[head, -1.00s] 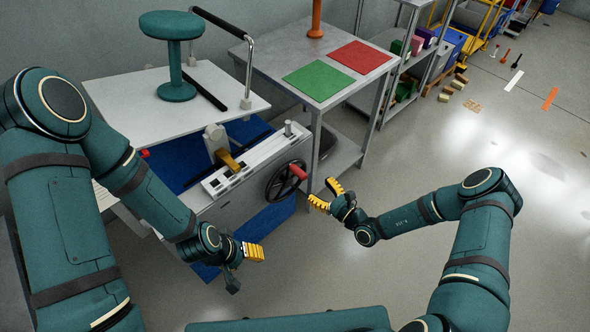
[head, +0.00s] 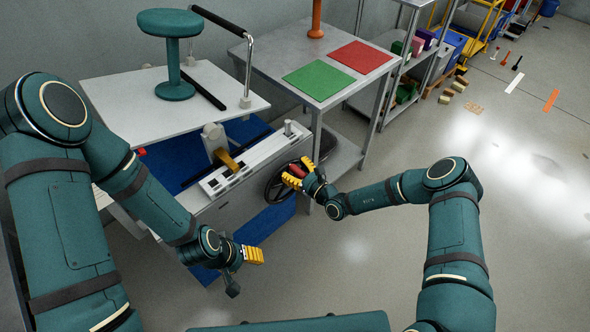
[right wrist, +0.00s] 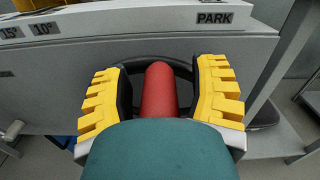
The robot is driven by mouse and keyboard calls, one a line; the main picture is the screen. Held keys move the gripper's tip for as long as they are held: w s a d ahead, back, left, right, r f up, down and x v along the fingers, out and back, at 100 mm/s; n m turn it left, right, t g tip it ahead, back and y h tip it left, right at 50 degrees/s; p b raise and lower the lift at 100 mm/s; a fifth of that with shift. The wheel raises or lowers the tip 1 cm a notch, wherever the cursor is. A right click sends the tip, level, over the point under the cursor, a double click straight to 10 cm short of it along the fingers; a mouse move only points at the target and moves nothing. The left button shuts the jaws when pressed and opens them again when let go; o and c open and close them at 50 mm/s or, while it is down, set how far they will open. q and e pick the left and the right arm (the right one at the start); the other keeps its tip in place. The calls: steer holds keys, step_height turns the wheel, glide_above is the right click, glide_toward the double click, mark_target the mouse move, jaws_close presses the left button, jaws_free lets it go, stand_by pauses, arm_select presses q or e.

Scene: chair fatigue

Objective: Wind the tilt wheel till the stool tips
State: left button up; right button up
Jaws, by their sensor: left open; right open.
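The dark tilt wheel (head: 277,186) is on the front of the grey machine, partly hidden by my right gripper. Its red handle (right wrist: 159,90) lies between the yellow fingers of my right gripper (head: 298,174), which is open around it. In the right wrist view a gap shows on each side of the handle. The green stool (head: 174,55) stands upright on the white platform (head: 130,112). A black bar lies beside the stool's base. My left gripper (head: 243,262) is open and empty, low in front of the machine, away from the wheel.
A steel table (head: 262,68) with a green mat (head: 318,80) and a red mat (head: 359,57) stands right of the machine. A PARK label (right wrist: 213,18) and angle marks sit on the machine's top edge.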

steer(key=shift+c, duration=0.4)
jaws_close()
steer(key=shift+w+d+f+m, duration=0.15)
steer(key=shift+w+d+m, duration=0.2)
steer(key=shift+m, duration=0.3)
steer(key=shift+w+d+f+m, duration=0.1)
steer(key=shift+w+d+m, duration=0.1)
steer(key=shift+d+m, duration=0.35)
steer(key=shift+a, duration=0.15)
steer(key=shift+o, duration=0.4)
jaws_free()
steer(key=shift+s, duration=0.1)
steer(key=v, duration=1.1)
steer(key=shift+s+d, duration=0.3)
